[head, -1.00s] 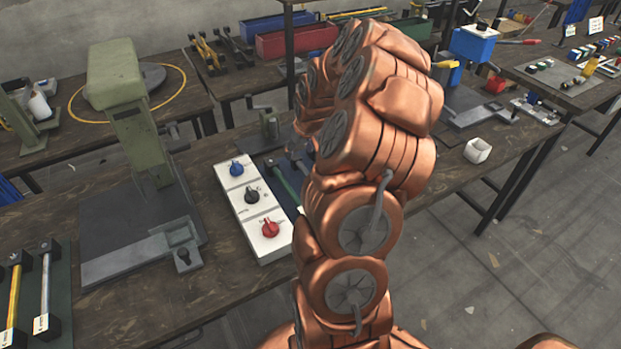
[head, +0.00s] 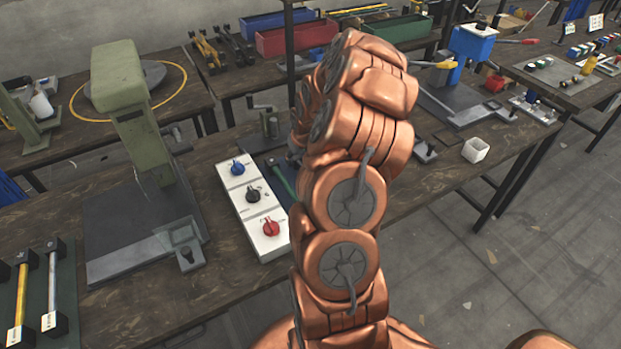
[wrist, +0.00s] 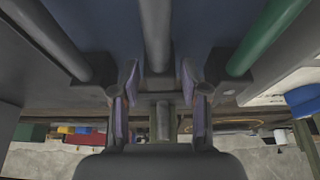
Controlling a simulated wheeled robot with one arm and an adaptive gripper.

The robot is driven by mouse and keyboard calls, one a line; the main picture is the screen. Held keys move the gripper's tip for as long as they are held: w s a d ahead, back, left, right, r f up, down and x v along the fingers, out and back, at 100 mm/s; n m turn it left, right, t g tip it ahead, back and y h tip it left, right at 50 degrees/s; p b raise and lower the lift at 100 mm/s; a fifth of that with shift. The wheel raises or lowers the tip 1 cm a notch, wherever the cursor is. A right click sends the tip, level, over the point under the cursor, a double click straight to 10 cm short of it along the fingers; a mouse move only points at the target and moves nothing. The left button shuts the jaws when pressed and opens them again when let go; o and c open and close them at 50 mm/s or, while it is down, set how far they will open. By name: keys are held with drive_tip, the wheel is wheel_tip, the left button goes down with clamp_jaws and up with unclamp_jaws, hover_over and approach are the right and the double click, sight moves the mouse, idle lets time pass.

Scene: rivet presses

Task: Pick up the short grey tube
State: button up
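In the wrist view my gripper (wrist: 160,84) is open, with one finger on each side of a grey tube (wrist: 156,35). Gaps show between the fingers and this tube; it is not gripped. A second grey tube (wrist: 45,35) lies to the left and a green tube (wrist: 268,35) to the right, over a dark blue surface. I cannot tell the grey tubes' full lengths. In the head view the green tube (head: 283,180) shows beside my arm, while my arm hides my gripper and the grey tubes.
A white control box (head: 247,205) with blue, black and red knobs stands left of my arm. A green press (head: 138,120) stands further left. A rack (head: 35,300) holds a yellow and a grey bar.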

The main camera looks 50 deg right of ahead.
clamp_jaws()
drive_tip(key=shift+r, duration=0.1)
wheel_tip(320, 180, up, 10)
drive_tip(key=b, duration=0.3)
idle(0.5)
